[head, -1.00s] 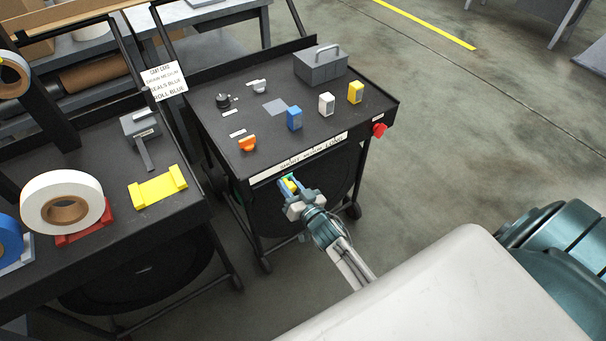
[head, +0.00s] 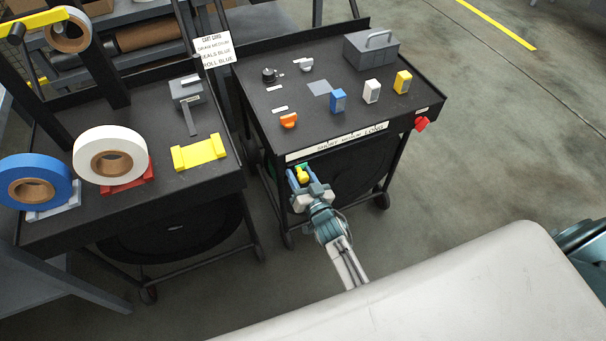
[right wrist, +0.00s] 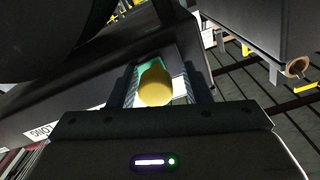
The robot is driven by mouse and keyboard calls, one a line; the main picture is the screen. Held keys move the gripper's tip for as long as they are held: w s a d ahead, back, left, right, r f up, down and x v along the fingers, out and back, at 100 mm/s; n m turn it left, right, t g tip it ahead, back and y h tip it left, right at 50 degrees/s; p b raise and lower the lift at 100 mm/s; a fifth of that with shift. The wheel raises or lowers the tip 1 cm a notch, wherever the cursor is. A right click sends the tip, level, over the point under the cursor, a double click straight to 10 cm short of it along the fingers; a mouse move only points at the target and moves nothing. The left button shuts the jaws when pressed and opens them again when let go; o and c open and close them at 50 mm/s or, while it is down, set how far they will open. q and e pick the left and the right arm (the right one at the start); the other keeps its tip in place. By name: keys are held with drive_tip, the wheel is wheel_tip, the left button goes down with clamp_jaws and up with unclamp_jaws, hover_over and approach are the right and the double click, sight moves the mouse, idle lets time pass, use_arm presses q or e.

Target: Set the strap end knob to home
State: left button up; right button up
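A yellow knob (head: 301,174) is at the front face of the right-hand black cart, just below its label strip. It also shows in the right wrist view (right wrist: 155,86), with a green piece (right wrist: 149,66) behind it. My right gripper (head: 307,179) reaches the cart front from below, and its fingers stand on either side of the yellow knob. In the right wrist view a pale gap shows between the knob and the right finger, so the gripper looks open around it. Whether the left finger touches is unclear. My left gripper is not in view.
The cart top (head: 345,122) carries a black knob (head: 269,75), an orange knob (head: 288,120), blue, white and yellow blocks, and a grey box (head: 371,48). A red knob (head: 421,123) sticks out at its right. The left cart holds tape rolls (head: 110,155). Floor on the right is clear.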

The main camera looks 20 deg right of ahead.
drive_tip(key=shift+a, duration=0.1)
drive_tip(key=shift+s, duration=0.45)
drive_tip(key=s, duration=1)
drive_tip(key=shift+d+b, duration=0.3)
drive_tip(key=shift+d, duration=0.1)
drive_tip(key=shift+w, duration=0.1)
